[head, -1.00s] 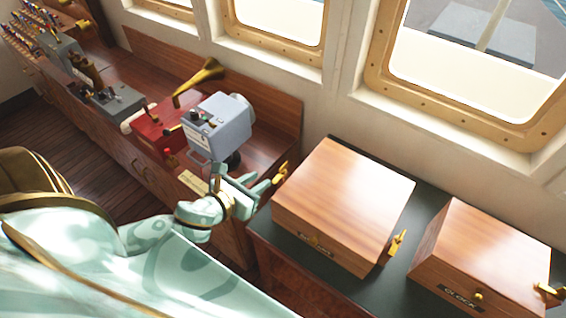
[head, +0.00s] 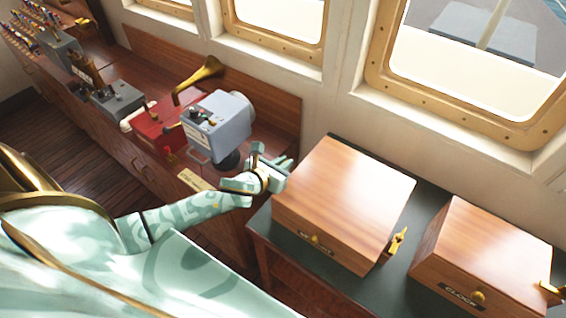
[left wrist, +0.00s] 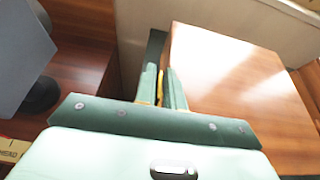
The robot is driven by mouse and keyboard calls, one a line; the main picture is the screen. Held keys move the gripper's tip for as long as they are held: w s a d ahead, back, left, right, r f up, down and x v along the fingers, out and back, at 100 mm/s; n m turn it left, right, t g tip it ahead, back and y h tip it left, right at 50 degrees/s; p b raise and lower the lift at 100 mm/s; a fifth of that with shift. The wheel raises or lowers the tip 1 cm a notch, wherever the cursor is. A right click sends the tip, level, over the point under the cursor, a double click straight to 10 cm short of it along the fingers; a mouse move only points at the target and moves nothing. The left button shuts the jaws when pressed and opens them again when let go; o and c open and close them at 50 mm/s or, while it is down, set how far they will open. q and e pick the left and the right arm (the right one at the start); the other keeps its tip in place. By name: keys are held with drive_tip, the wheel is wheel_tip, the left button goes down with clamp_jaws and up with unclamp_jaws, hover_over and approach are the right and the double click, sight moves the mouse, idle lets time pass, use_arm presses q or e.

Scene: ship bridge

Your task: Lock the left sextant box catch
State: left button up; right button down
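The sextant box (head: 343,195) is a closed reddish wooden box on a dark-topped cabinet. A small knob and a dark label are on its front. Its right catch (head: 398,243) is brass and shows on the right side. My left gripper (head: 281,166) is at the box's left side and hides the left catch in the head view. In the left wrist view, the two fingers (left wrist: 162,82) stand apart with a thin piece of the brass left catch (left wrist: 160,87) between them. I cannot tell whether they touch it. My right gripper is not in view.
A second wooden box (head: 487,255) labelled as a clock stands to the right. A grey instrument (head: 217,125) and a brass horn (head: 200,78) are on the wooden console, close to the left of my gripper. The window wall is behind the cabinet (head: 430,292).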

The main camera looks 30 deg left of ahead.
use_arm(q)
clamp_jaws()
drive_tip(key=shift+n+y, duration=0.4)
drive_tip(key=shift+y, duration=0.1)
drive_tip(key=shift+d+n+y+p, duration=0.1)
drive_tip(key=shift+n+y+p, duration=0.4)
drive_tip(key=shift+n+y, duration=0.15)
drive_tip(key=n+y, duration=0.2)
drive_tip(key=y, duration=0.1)
drive_tip(key=shift+g+p, duration=0.3)
drive_tip(key=shift+p, duration=0.05)
drive_tip(key=shift+n+g+y, duration=0.5)
drive_tip(key=shift+n+y, duration=0.55)
drive_tip(key=shift+n, duration=0.2)
drive_tip(key=shift+n+g+y, duration=0.6)
drive_tip(key=shift+n+y, duration=0.5)
drive_tip(key=shift+y, duration=0.1)
drive_tip(key=shift+o, duration=2.4)
unclamp_jaws()
